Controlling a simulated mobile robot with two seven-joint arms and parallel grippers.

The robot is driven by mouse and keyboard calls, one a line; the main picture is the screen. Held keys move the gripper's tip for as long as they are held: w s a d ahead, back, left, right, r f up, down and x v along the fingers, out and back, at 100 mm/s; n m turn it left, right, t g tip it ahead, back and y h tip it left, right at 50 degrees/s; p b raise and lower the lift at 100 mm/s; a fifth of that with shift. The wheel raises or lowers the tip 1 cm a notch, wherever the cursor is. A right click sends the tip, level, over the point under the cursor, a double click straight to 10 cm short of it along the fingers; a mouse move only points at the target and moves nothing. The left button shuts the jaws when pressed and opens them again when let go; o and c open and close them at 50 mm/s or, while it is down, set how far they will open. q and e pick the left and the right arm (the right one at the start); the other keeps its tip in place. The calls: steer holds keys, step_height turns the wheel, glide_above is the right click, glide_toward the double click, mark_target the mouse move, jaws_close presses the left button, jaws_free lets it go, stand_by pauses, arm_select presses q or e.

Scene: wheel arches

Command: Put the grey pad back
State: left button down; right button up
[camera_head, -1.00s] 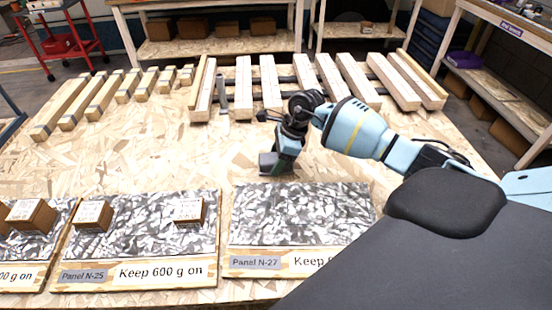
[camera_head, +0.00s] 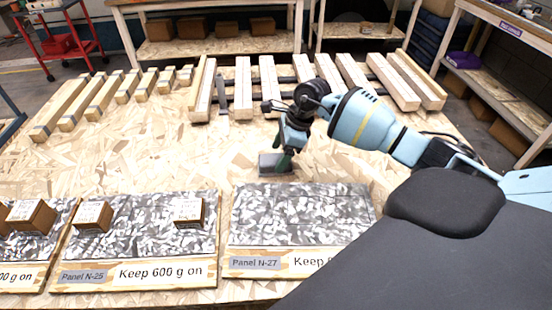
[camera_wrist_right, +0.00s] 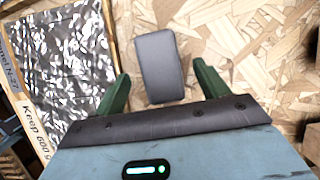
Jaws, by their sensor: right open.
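The grey pad (camera_head: 268,164) lies on the wooden table just behind panel N-27 (camera_head: 300,212), off the panel's silver-patterned sheet. In the right wrist view the pad (camera_wrist_right: 159,66) is a dark grey block with rounded corners. My right gripper (camera_head: 285,152) is over the pad in the head view. In the right wrist view its green fingers (camera_wrist_right: 161,72) are apart, one on each side of the pad's near part, with a gap on both sides. My left gripper is not in view.
Panel N-25 (camera_head: 140,235), left of N-27, carries two brown boxes (camera_head: 92,217) (camera_head: 188,211) with white tops. Wooden bars (camera_head: 243,88) lie along the table's back, with shorter ones (camera_head: 102,97) at back left. The table's left middle (camera_head: 150,155) is clear.

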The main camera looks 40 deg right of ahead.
steer(key=v, duration=0.9)
steer(key=shift+f, duration=0.1)
